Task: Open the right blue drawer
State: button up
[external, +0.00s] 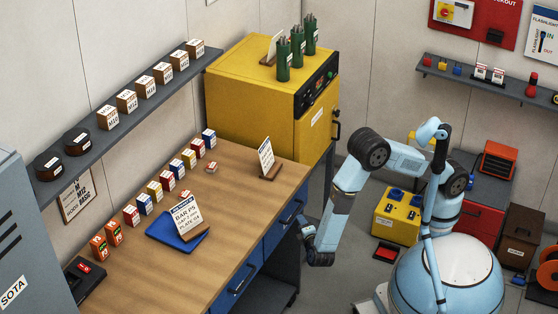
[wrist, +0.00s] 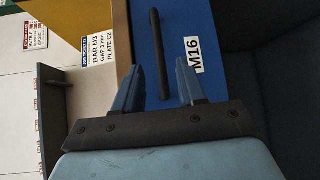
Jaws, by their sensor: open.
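The right blue drawer (external: 287,214) is in the front of the wooden workbench and looks shut in the external view. In the wrist view, its blue front (wrist: 212,95) fills the middle and carries a white M16 label. Its dark bar handle (wrist: 155,25) runs upright in that picture, between my two fingers. My gripper (wrist: 158,53) is open, with a visible gap on each side of the handle. In the external view, my gripper (external: 306,227) is at the drawer front, and my wrist partly covers that area.
The left blue drawer (external: 240,282) is beside it, with its own handle. The bench top (external: 235,205) holds small boxes, a blue tray (external: 168,232) and sign cards. A yellow cabinet (external: 250,95) stands behind the bench. Grey floor (external: 345,280) lies in front of the drawers.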

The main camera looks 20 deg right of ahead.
jog(key=w+f, duration=0.1)
jog(key=w, duration=0.5)
jog(key=shift+w, duration=0.35)
grip_shut()
dwell(0.3)
